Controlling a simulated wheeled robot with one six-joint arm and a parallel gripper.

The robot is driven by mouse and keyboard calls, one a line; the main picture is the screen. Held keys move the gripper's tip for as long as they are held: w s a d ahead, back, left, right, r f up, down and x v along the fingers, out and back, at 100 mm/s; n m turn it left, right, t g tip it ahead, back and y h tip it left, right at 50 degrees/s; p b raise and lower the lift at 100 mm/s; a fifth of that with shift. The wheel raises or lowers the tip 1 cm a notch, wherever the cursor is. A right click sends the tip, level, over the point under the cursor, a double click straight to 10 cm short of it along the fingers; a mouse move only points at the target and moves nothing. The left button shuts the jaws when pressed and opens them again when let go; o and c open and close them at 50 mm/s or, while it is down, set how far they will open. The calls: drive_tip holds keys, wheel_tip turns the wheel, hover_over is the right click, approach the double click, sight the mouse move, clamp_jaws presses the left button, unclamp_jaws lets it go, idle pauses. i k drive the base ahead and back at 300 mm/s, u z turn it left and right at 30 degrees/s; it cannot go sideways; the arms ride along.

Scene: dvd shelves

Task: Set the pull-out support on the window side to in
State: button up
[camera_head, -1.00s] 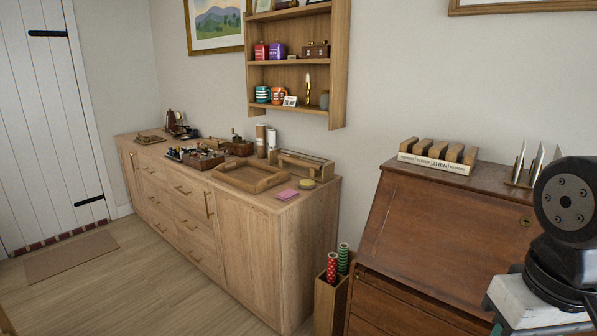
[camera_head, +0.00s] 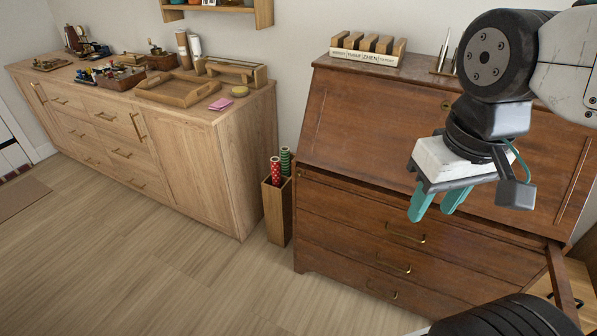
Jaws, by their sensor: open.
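The brown wooden bureau (camera_head: 400,160) stands against the wall with its sloping front shut and drawers below. At its right side a narrow wooden pull-out support (camera_head: 562,288) sticks out toward me, and its near end is partly hidden by a dark round part of my body. At the left side, a support front with a small knob (camera_head: 299,174) looks flush with the bureau. No window is in view. My gripper (camera_head: 437,205) has two teal fingers, open and empty, pointing down in front of the sloping front. It is up and left of the sticking-out support.
A light oak sideboard (camera_head: 235,150) with a tray (camera_head: 178,92) stands at the left. A wooden bin (camera_head: 277,212) with wrapped rolls sits between it and the bureau. A wooden piece (camera_head: 578,285) is at the far right. The floor in front is clear.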

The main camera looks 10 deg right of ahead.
sight(565, 300)
drive_tip(key=z, duration=2)
drive_tip(key=k, duration=1.3)
drive_tip(key=z, duration=0.5)
drive_tip(key=i, duration=0.5)
drive_tip(key=u, duration=0.05)
